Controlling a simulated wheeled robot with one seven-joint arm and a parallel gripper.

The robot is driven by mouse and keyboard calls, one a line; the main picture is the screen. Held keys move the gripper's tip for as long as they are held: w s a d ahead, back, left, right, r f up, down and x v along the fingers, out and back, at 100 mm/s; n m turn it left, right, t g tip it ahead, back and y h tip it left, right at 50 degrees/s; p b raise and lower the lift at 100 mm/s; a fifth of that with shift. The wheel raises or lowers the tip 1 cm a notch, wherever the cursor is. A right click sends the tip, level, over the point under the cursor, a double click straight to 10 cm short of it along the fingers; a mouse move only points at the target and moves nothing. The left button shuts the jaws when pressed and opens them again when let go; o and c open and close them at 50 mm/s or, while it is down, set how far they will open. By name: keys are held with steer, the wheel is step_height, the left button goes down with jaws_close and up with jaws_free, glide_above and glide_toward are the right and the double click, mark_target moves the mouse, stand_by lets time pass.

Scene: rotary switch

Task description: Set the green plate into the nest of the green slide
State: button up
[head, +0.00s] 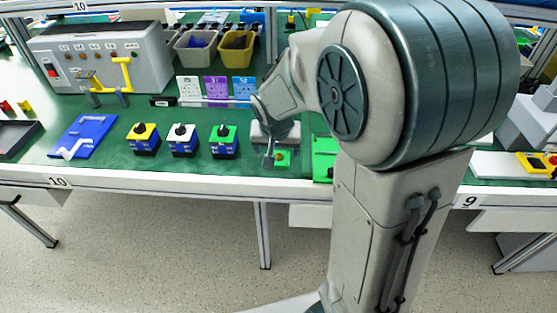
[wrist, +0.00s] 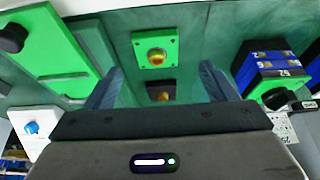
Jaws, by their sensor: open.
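The green plate (wrist: 155,50) is a small square with a brass knob in its middle, lying on the green table top. In the head view the green plate (head: 282,158) is near the table's front edge, by my gripper (head: 270,150). In the wrist view my gripper (wrist: 160,85) is open, its two fingers apart, with the green plate beyond the fingertips. The green slide (wrist: 55,45) lies at the left there, with a dark knob and a grey bar. In the head view the green slide (head: 323,160) is partly hidden by my arm. I cannot make out its nest.
A dark plate with a brass knob (wrist: 160,92) lies between my fingers in the wrist view. A green-topped switch (head: 223,140), a white-topped one (head: 183,138) and a yellow-topped one (head: 144,138) stand left. A blue plate (head: 84,135) lies farther left.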

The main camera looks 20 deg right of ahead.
mark_target(279, 156)
steer(key=x, duration=0.5)
steer(key=shift+s+d, duration=0.15)
steer(key=shift+c, duration=0.4)
steer(key=c, duration=1)
steer(key=shift+r, duration=0.1)
